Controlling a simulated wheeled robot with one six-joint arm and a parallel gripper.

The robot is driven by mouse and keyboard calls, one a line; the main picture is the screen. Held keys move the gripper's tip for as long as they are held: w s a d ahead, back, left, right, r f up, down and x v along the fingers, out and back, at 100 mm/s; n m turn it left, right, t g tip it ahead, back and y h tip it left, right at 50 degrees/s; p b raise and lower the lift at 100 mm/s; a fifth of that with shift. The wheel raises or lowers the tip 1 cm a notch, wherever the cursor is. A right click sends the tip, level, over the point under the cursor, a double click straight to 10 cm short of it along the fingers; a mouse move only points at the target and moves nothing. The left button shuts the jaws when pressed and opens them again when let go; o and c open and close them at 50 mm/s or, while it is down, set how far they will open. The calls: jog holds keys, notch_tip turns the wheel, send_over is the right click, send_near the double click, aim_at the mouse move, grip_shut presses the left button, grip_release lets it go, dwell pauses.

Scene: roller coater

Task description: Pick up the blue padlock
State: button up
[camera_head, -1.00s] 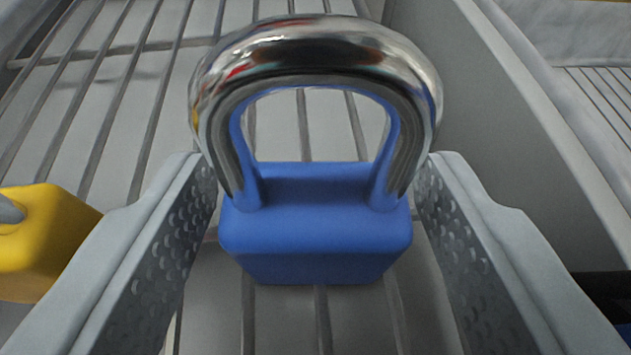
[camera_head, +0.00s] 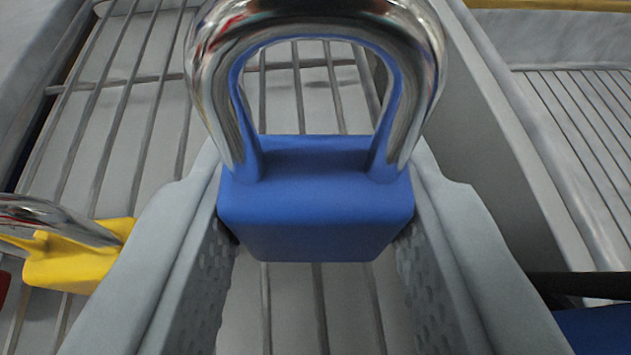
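The blue padlock (camera_head: 316,208) has a blue body and a shiny chrome shackle that points up and toward the far side, its top cut off by the picture edge. It is in the middle of the view, between the two grey fingers of my gripper (camera_head: 316,215). The fingers press against both sides of its body, so my gripper is shut on it. The padlock appears raised above the slatted grey surface (camera_head: 130,110).
A yellow padlock (camera_head: 75,262) with a chrome shackle lies on the slatted surface at left. A bit of red shows at the left edge. A grey wall (camera_head: 500,150) runs along the right, with another slatted area (camera_head: 580,120) beyond. A blue thing (camera_head: 600,328) is at lower right.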

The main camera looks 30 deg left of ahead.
aim_at(315, 192)
jog(key=shift+r, duration=3.25)
